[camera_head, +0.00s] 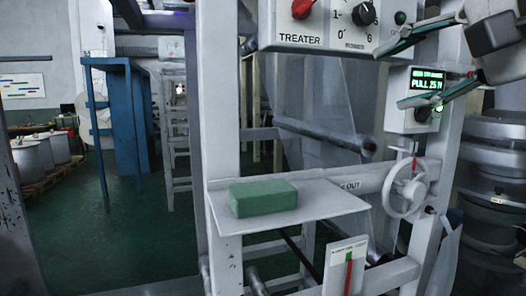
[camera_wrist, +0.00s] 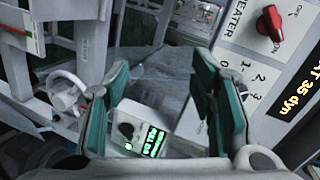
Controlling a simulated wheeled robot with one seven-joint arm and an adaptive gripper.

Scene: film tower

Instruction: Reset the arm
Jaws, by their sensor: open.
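My gripper (camera_head: 392,77) is at the upper right in the head view, with its two green-padded fingers spread apart and nothing between them. It also shows in the wrist view (camera_wrist: 158,68), open and empty. It is in front of the machine, near the TREATER panel (camera_head: 345,22) and the small box with a green "PULL 25 N" display (camera_head: 427,82). That display box also shows below and between the fingers in the wrist view (camera_wrist: 140,133). My arm comes in from the right edge.
A green block (camera_head: 263,198) rests on a grey shelf (camera_head: 325,204). A white handwheel (camera_head: 406,189) is mounted below the display box. Open green floor (camera_head: 125,230) lies at left.

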